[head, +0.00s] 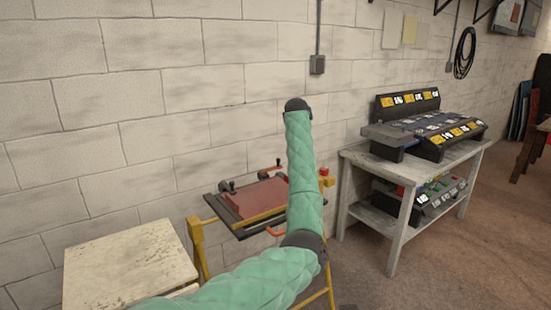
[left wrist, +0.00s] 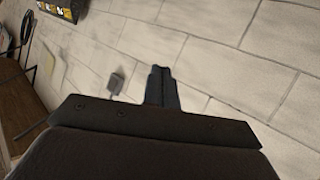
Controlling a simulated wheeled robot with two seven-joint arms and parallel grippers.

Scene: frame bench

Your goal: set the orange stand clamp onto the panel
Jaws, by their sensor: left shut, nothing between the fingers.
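A red-brown panel (head: 262,194) lies on a dark tilted board on a yellow stand (head: 197,245), partly hidden behind my left arm. A small orange-red piece (head: 276,232) shows under the panel's front edge; I cannot tell whether it is the orange stand clamp. My left arm rises in front of the stand, its dark end (head: 298,105) high against the wall and above the panel. In the left wrist view my left gripper (left wrist: 162,72) is shut and empty, with only the wall behind it. My right gripper is not in view.
A pale table (head: 130,265) stands at the lower left. Right of the stand, a grey bench (head: 400,190) carries dark bins with yellow labels (head: 440,130). A small red piece (head: 324,172) sits on the stand's right side. A wall box (head: 317,65) is above.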

